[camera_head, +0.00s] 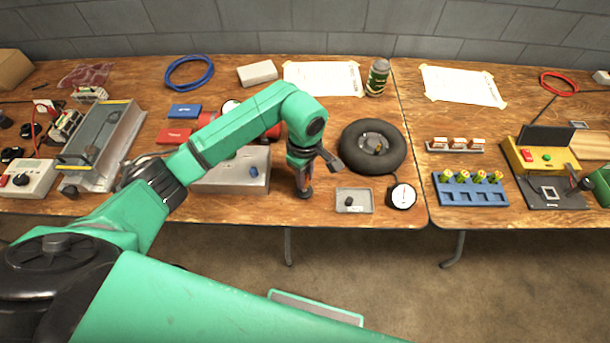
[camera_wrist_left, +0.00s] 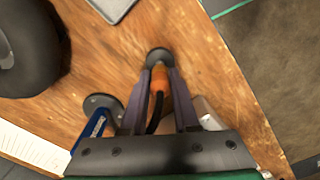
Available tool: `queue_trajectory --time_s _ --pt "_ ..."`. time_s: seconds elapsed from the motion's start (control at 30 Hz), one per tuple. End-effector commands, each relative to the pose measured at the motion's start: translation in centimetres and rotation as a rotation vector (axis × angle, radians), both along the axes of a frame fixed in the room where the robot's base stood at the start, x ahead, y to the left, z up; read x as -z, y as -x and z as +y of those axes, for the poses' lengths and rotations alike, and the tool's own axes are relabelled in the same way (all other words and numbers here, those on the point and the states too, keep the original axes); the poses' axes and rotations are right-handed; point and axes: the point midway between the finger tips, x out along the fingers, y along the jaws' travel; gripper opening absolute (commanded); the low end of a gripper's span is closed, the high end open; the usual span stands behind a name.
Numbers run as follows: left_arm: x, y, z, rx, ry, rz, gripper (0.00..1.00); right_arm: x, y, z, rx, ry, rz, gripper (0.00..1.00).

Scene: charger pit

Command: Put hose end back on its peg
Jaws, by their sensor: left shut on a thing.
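My left gripper (camera_head: 304,182) points down at the table's front part, between a grey metal box (camera_head: 222,182) and the black tyre (camera_head: 386,137). In the left wrist view its fingers (camera_wrist_left: 160,78) are shut on an orange hose end (camera_wrist_left: 159,80). A black hose (camera_wrist_left: 154,117) runs back from it between the fingers. A dark round disc (camera_wrist_left: 158,56) lies at the hose end's tip. It may be the peg's base; I cannot tell whether the hose end is seated on a peg. The right gripper is not in view.
A small grey tray (camera_head: 367,209) and a round gauge (camera_head: 402,195) lie right of the gripper, near the front edge. A second round disc (camera_wrist_left: 101,105) and a blue object (camera_wrist_left: 91,126) stand close beside the fingers. Bare wood shows between gripper and tray.

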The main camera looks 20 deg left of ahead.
Motion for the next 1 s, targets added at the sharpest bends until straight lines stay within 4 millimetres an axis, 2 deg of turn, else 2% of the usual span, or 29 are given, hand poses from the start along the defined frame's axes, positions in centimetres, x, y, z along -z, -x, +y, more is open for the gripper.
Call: queue_trajectory --time_s 1.0 --pt "1.9 0.0 0.0 0.0 0.0 -0.001 0.0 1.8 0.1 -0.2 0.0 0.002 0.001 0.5"
